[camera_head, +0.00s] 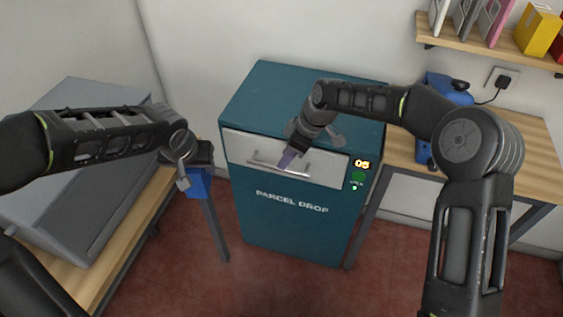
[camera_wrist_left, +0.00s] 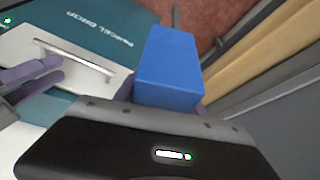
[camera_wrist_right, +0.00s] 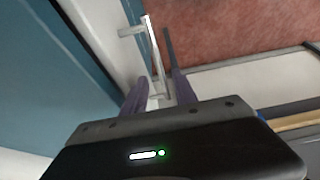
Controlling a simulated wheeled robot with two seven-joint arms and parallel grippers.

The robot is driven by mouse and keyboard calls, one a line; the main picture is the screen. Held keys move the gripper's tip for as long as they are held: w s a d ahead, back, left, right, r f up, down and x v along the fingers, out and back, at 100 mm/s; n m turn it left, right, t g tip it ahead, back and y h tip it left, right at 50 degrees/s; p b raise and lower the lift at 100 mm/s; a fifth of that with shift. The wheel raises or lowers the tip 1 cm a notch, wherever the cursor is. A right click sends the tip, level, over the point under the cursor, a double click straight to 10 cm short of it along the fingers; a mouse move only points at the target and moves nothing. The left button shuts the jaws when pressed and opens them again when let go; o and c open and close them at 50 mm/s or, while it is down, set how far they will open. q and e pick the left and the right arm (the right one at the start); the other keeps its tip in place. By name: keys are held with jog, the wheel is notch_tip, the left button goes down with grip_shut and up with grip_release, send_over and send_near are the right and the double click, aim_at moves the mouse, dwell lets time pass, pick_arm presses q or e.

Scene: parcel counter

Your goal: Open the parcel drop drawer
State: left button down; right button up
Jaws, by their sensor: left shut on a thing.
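The teal parcel drop cabinet (camera_head: 290,215) stands in the middle of the head view. Its pale drawer front (camera_head: 240,147) looks flush with the cabinet, with a silver bar handle (camera_head: 262,163) across it. My right gripper (camera_head: 290,160) is at the handle. In the right wrist view its purple fingers (camera_wrist_right: 158,88) stand apart, one on each side of the handle bar (camera_wrist_right: 152,45); I see no clear contact. My left gripper (camera_head: 188,168) is shut on a blue box (camera_head: 198,184), left of the cabinet. The box also shows in the left wrist view (camera_wrist_left: 170,65).
A wooden bench (camera_head: 110,240) with a grey case (camera_head: 75,215) stands at the left. Another wooden table (camera_head: 510,150) with a blue object (camera_head: 447,92) is at the right. A shelf (camera_head: 490,45) with binders hangs above. Red floor lies before the cabinet.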

jog(key=x, duration=0.4)
jog(key=shift+c, duration=0.5)
grip_shut()
dwell(0.9)
